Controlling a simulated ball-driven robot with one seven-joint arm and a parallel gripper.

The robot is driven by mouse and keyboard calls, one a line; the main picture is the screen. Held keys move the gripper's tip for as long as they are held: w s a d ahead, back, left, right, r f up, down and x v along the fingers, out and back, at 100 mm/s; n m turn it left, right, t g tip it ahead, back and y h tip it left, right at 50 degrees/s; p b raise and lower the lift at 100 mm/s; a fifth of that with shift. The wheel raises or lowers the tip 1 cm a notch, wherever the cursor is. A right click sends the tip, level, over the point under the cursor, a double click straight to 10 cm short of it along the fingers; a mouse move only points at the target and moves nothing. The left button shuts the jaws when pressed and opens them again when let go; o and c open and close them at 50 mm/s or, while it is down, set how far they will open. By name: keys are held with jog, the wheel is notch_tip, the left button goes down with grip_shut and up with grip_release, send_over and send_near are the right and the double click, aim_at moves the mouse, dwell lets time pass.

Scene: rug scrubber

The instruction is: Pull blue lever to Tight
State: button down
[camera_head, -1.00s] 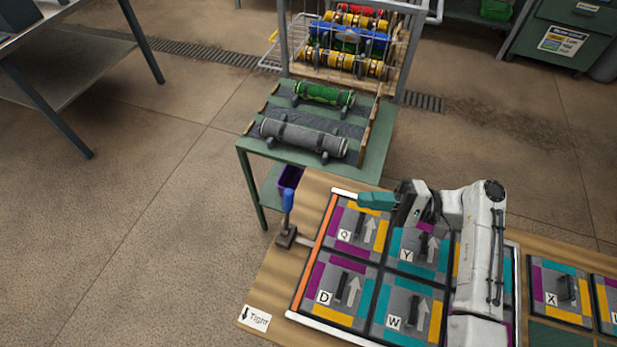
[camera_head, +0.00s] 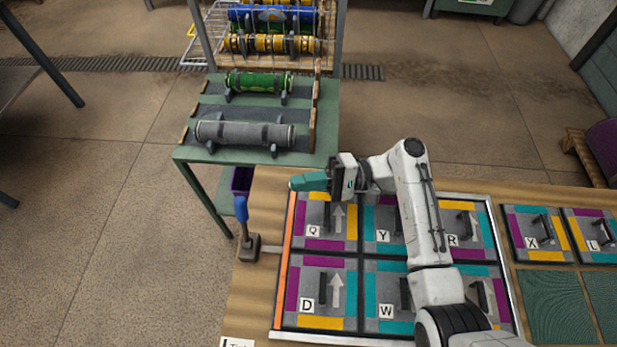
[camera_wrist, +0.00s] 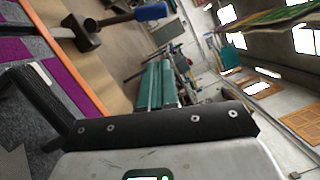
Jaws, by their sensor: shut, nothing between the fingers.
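The blue lever (camera_head: 241,209) stands roughly upright on a dark base at the left edge of the wooden table, beside the orange strip. In the wrist view the blue lever (camera_wrist: 150,12) shows at the top, with its dark base to the left. A "Tight" label (camera_head: 238,343) with an arrow is partly cut off at the bottom edge of the head view. My gripper (camera_head: 296,182) has teal fingers, shut and empty. It points left above the far-left panel corner, right of the lever and apart from it.
A white-framed board (camera_head: 394,256) of lettered panels lies under my arm. Open floor lies left.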

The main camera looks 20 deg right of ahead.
aim_at(244, 225)
jog(key=s+a+r+p, duration=0.1)
jog(key=s+a+p, duration=0.1)
jog(key=a, duration=0.7)
jog(key=shift+s+r+p, duration=0.15)
jog(key=shift+r+p, duration=0.25)
jog(key=shift+p, duration=0.1)
